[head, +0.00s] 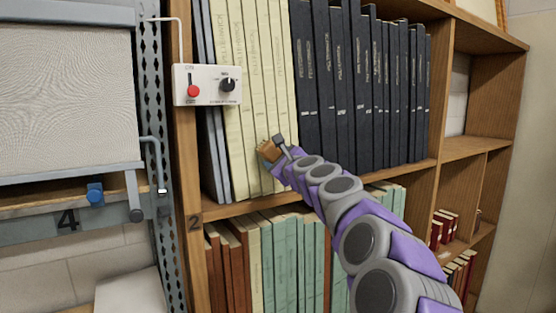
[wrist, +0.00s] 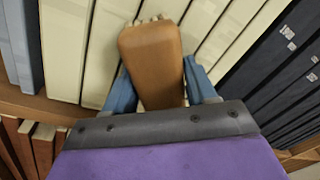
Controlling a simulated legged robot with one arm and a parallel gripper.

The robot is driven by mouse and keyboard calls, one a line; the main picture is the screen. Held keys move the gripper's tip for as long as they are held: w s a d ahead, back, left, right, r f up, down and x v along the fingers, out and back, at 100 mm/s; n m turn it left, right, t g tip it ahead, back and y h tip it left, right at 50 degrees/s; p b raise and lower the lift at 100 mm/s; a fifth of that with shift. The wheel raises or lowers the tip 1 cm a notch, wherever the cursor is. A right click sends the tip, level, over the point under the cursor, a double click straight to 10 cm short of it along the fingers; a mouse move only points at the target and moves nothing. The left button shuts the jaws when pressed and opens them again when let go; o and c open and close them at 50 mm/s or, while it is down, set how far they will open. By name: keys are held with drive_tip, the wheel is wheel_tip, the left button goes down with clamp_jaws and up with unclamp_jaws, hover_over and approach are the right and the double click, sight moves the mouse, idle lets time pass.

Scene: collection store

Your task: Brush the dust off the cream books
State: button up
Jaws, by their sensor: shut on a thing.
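The cream books (head: 256,70) stand upright in a row on the upper shelf, between grey-blue books on the left and dark navy books on the right. They also fill the upper middle of the wrist view (wrist: 116,50). My gripper (head: 272,152) is in front of the lower part of the cream spines. In the wrist view its blue fingers (wrist: 155,95) are shut on the brown wooden handle of a brush (wrist: 152,60). Pale bristles show at the brush's far end, towards the spines. I cannot tell whether they touch. No dust can be made out.
A control box (head: 208,85) with a red knob and a black dial is at the shelf's left post. Navy books (head: 350,85) stand right of the cream ones. Green and brown books (head: 285,260) fill the shelf below. A grey metal rack (head: 70,170) stands at left.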

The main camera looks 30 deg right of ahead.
drive_tip(key=shift+d, duration=0.1)
drive_tip(key=shift+d+r+p, duration=0.15)
drive_tip(key=shift+d+p, duration=0.35)
drive_tip(key=shift+d, duration=1.3)
drive_tip(key=shift+w+d+p, duration=0.1)
drive_tip(key=shift+d+p, duration=0.9)
drive_tip(key=shift+d, duration=0.75)
